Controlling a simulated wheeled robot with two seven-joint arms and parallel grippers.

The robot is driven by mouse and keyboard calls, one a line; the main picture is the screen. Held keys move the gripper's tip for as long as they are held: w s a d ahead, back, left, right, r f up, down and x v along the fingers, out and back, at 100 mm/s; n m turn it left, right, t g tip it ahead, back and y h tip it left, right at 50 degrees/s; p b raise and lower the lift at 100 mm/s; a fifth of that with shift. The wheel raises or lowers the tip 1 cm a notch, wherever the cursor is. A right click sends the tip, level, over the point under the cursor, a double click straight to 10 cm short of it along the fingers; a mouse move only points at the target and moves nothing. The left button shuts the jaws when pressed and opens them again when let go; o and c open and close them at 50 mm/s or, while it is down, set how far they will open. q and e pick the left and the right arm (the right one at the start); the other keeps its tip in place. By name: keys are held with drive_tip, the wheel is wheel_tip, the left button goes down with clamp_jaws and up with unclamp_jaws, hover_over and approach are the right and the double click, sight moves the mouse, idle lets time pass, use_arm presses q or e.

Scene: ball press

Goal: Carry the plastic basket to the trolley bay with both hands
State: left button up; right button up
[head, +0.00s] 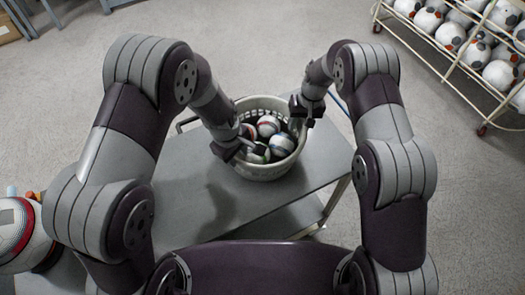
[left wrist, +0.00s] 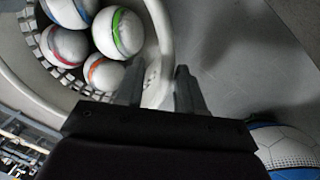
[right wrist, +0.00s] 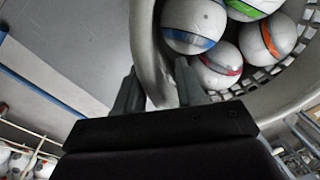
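The white plastic basket (head: 266,173) stands upright on a grey table top, with several striped balls in it. My left gripper (head: 233,150) is at its left rim. In the left wrist view, that gripper's fingers (left wrist: 160,90) stand close on either side of the basket wall (left wrist: 160,28) and look shut on it. My right gripper (head: 306,108) is at the right rim. In the right wrist view, its fingers (right wrist: 158,90) likewise look shut on the basket wall (right wrist: 146,40). The trolley bay cannot be made out for certain.
The grey table (head: 190,190) has bare room left of the basket. A wire rack of balls (head: 460,40) on red wheels stands at the upper right. A large striped ball (head: 18,235) is at the lower left. Open floor lies beyond the table.

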drive_tip(key=shift+s+r, duration=0.1)
use_arm(q)
wheel_tip(320, 180, up, 9)
drive_tip(key=s, duration=0.1)
drive_tip(key=shift+a, duration=0.45)
use_arm(e)
wheel_tip(320, 180, up, 12)
drive_tip(key=d, duration=0.1)
drive_tip(key=shift+d, duration=0.35)
use_arm(q)
drive_tip(key=shift+s, duration=0.1)
